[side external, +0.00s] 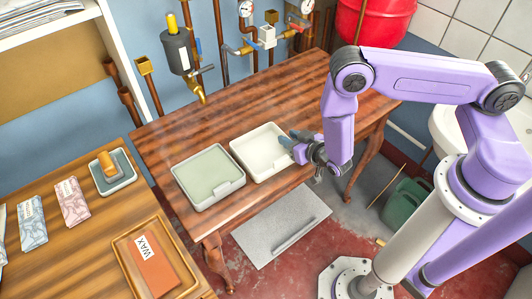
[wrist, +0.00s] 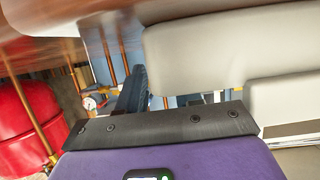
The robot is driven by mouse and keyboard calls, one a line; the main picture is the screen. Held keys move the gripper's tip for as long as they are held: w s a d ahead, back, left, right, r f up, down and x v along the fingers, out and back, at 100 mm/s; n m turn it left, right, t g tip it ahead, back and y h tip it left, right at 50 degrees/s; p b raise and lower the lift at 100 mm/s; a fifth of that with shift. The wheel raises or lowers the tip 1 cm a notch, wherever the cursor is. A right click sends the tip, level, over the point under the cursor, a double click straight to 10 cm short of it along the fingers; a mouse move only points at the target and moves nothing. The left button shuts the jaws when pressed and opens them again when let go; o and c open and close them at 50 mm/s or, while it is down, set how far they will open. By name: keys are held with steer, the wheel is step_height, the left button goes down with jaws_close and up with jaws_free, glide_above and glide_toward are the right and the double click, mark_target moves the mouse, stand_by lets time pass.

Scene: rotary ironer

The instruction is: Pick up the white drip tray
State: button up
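The white drip tray (side external: 262,155) is a shallow open tray near the table's front edge, right of a similar tray with a green inside. My gripper (side external: 289,142) is at the right end of the white tray, with its blue-grey fingers at or over that wall. In the wrist view a pale tray surface (wrist: 215,45) fills the upper right, and one dark finger (wrist: 132,92) stands just left of it. The second finger is not clearly seen there. I cannot tell whether the fingers touch or clasp the wall. The tray looks flat on the table.
The green tray (side external: 207,178) stands close to the left of the white one. A brass tap (side external: 200,95) and pipes are behind the table (side external: 165,135). A side counter at left holds packets and a wax box (side external: 145,260). A red tank (side external: 376,20) is at back right.

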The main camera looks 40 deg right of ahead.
jaws_close()
stand_by(0.3)
